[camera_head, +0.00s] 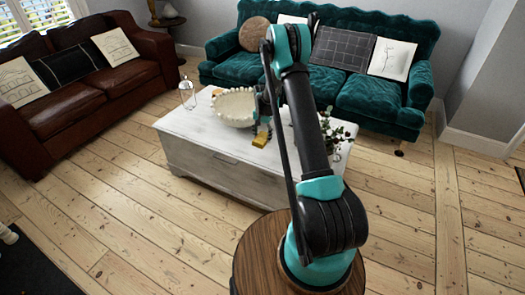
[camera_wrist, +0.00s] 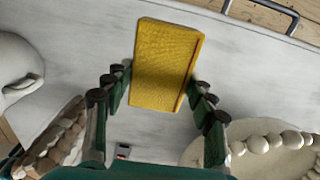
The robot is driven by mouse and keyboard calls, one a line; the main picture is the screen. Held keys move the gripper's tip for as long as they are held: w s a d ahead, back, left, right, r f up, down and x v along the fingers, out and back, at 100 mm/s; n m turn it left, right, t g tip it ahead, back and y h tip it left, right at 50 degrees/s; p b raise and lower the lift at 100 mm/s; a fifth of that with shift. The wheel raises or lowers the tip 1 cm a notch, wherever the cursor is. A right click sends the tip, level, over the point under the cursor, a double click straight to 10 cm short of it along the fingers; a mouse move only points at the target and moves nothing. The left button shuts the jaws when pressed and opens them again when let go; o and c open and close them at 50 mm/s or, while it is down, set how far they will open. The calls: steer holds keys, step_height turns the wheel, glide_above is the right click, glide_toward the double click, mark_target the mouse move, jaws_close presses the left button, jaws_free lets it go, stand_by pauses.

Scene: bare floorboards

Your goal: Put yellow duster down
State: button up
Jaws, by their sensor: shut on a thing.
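The yellow duster (camera_head: 260,140) is a small yellow block near the front edge of the white coffee table (camera_head: 200,140). In the wrist view the duster (camera_wrist: 165,65) is a textured yellow slab between my fingertips. My gripper (camera_wrist: 160,88) is shut on it, with a finger on each side. In the head view my gripper (camera_head: 263,124) is partly hidden behind my arm, just above the table top. Whether the duster touches the table top I cannot tell.
A cream bowl with a beaded rim (camera_head: 235,108) stands close left of my gripper; a beaded rim (camera_wrist: 265,148) shows at lower right in the wrist view. A plant (camera_head: 338,132) is to the right, a glass bottle (camera_head: 187,95) to the left. Sofas stand behind and left.

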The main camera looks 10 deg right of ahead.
mark_target(262, 155)
step_height(262, 155, down, 9)
steer(key=shift+f, duration=0.2)
stand_by(0.3)
steer(key=shift+f, duration=0.15)
steer(key=o, duration=1.2)
